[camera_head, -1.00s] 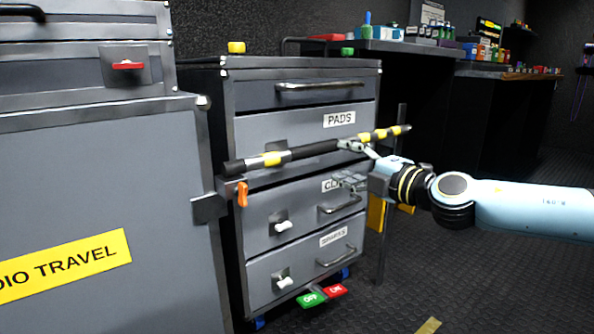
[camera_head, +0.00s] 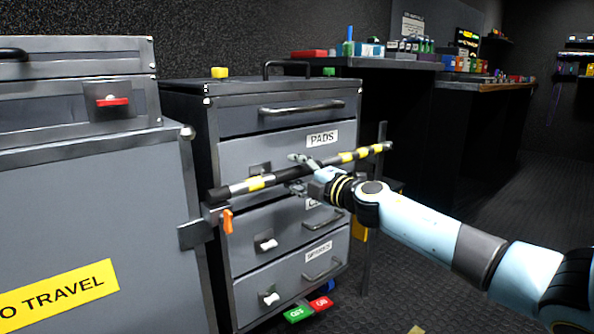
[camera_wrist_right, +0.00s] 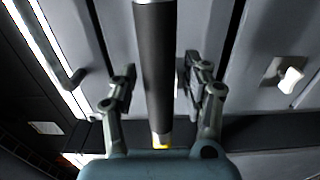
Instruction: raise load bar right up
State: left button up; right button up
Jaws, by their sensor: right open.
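The load bar (camera_head: 234,189) is a black bar with yellow bands, lying across the front of the grey drawer cabinet, its right end a little higher in the picture. It rests at a bracket with an orange lever (camera_head: 228,221) on the left and meets an upright post (camera_head: 381,133) on the right. My right gripper (camera_head: 297,172) is at the bar's middle, its fingers apart. In the right wrist view the dark bar (camera_wrist_right: 155,70) runs between the two open fingers, with a gap on each side. My left gripper is not in view.
The drawer cabinet (camera_head: 262,159) has labelled drawers with handles and white latches. A grey travel case (camera_head: 90,220) stands close on the left. Green (camera_head: 298,314) and red (camera_head: 321,304) pedals sit at the cabinet's foot. Dark floor is open on the right.

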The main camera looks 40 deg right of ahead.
jog(key=shift+w, duration=0.1)
grip_shut()
dwell(0.3)
